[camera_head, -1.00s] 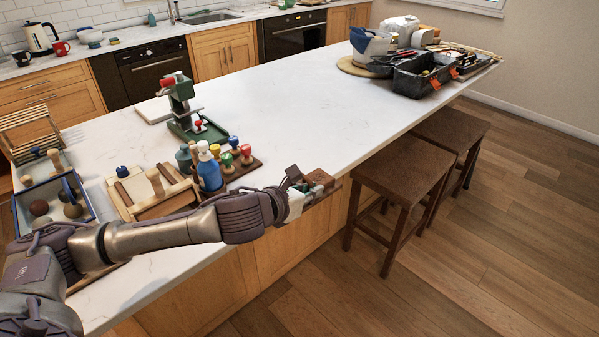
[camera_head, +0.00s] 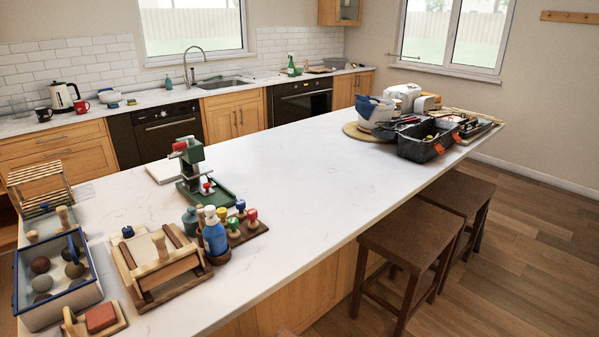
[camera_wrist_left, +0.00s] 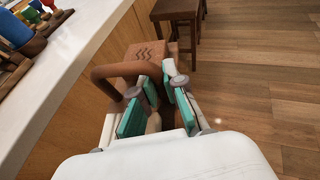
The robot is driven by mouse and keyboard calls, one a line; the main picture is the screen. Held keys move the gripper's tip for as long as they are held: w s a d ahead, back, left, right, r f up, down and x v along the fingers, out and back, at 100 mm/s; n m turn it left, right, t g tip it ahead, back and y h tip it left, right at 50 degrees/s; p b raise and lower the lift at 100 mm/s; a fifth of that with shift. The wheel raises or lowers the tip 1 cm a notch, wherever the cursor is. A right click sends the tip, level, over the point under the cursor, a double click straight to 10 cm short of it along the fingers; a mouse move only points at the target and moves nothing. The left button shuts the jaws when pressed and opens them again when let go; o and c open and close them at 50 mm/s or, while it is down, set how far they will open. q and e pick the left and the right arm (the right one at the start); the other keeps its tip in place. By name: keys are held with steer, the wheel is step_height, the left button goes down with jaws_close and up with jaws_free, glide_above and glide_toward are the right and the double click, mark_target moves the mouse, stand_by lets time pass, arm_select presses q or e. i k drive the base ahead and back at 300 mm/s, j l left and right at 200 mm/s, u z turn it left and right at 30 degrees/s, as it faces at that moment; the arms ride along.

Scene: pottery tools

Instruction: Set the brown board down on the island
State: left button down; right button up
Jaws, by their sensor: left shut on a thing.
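The island (camera_head: 300,190) has a long white top, and its edge (camera_wrist_left: 75,40) runs along the left of the left wrist view. My left gripper (camera_wrist_left: 158,108) is shut on the brown board (camera_wrist_left: 150,54), with its teal pads at the board's handle. The board shows a wavy mark and a looped brown bar. It is beyond the island's edge, over the floor side, not on the top. My left gripper is out of the head view. My right gripper is in neither view.
A stamp rack (camera_head: 238,232), blue bottle (camera_head: 214,238), wooden frame (camera_head: 155,268), blue-edged tray (camera_head: 58,285) and green press (camera_head: 195,170) stand on the near left. A black toolbox (camera_head: 428,140) stands far right. The middle top is clear. Brown stools (camera_head: 405,235) stand alongside.

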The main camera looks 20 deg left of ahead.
mark_target(303, 170)
steer(key=i+l+u, duration=0.8)
steer(key=l, duration=0.4)
steer(key=i, duration=0.1)
